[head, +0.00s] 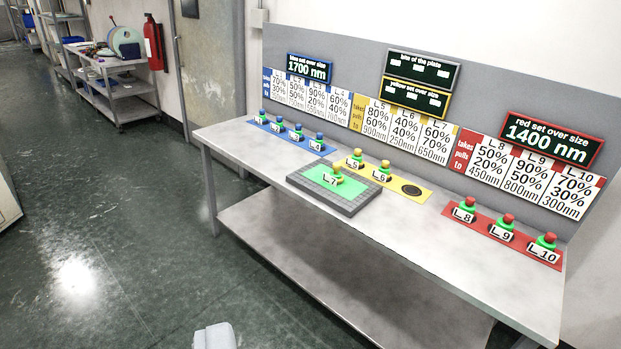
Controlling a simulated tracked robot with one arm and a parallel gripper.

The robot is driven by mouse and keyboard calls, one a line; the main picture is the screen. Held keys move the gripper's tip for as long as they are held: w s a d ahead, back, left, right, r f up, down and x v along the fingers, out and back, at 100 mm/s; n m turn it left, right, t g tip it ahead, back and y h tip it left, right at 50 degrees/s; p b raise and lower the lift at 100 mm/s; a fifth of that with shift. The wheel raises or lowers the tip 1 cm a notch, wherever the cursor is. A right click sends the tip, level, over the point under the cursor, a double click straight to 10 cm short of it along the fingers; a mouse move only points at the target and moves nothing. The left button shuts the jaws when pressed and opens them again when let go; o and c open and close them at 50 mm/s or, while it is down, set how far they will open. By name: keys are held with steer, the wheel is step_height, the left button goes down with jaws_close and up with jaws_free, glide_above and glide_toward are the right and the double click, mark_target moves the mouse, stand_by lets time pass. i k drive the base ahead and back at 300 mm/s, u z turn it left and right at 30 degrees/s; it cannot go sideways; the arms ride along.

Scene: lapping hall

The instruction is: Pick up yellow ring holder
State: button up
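Three holders with yellow knobs and green bases stand on the table. L_7 (336,176) is upright on a grey block with a green top (312,183), in front of the yellow strip. L_5 (355,160) and L_6 (382,172) stand on the yellow strip (424,197), left of an empty dark round spot (412,190). A pale grey piece at the bottom edge, which looks like the top of my gripper (214,337), is well short of the table. Its fingers are not visible, so I cannot tell if it is open.
Blue-knobbed holders (279,125) stand on a blue strip at left, red-knobbed ones (507,228) on a red strip at right. The metal table (420,240) has a lower shelf and a sign panel behind. A cart (122,88) stands far left. The floor at left is clear.

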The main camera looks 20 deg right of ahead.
mark_target(335, 177)
steer(key=z, duration=0.25)
steer(key=i, duration=1.6)
steer(key=z, duration=0.75)
steer(key=i, duration=1.4)
steer(key=z, duration=0.35)
